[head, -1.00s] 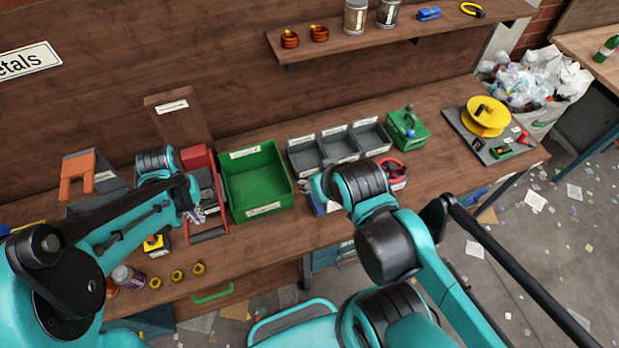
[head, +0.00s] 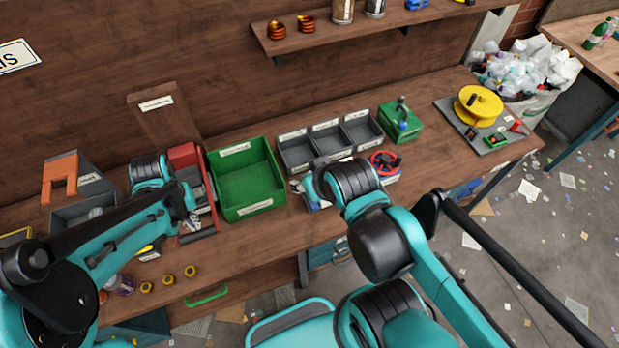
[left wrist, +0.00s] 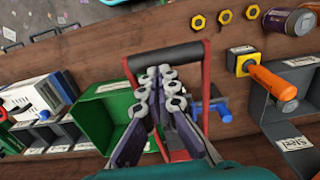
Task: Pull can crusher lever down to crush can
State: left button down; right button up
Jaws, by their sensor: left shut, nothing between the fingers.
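The can crusher (head: 184,156) stands on the bench left of the green bin, with a red top block and a red frame. In the left wrist view its U-shaped red lever (left wrist: 206,85) has a black handle bar (left wrist: 165,58) across the end. My left gripper (head: 190,222) is at the front of the crusher. In the left wrist view my left gripper (left wrist: 165,80) is shut and empty, its fingertips close to the bar, between the lever's two arms. I cannot tell whether it touches. I cannot make out a can in the crusher. My right gripper is hidden behind its arm.
The green bin (head: 281,192) is right of the crusher, with grey trays (head: 296,152) beyond it. A grey holder with an orange part (head: 60,178) is to the left.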

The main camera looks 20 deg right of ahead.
aim_at(199, 231)
pick_arm(q)
jog(key=shift+s+f+b, duration=0.2)
jog(key=shift+f+b, duration=1.6)
jog(key=shift+f, duration=0.3)
jog(key=shift+s+f+b, duration=0.15)
jog(key=shift+f+b, duration=1.6)
jog(key=shift+f, duration=0.3)
jog(key=shift+f, duration=0.1)
jog(key=r, duration=0.1)
jog(key=r+p, duration=0.2)
jog(key=shift+w+r, duration=0.25)
jog(key=shift+r, duration=0.1)
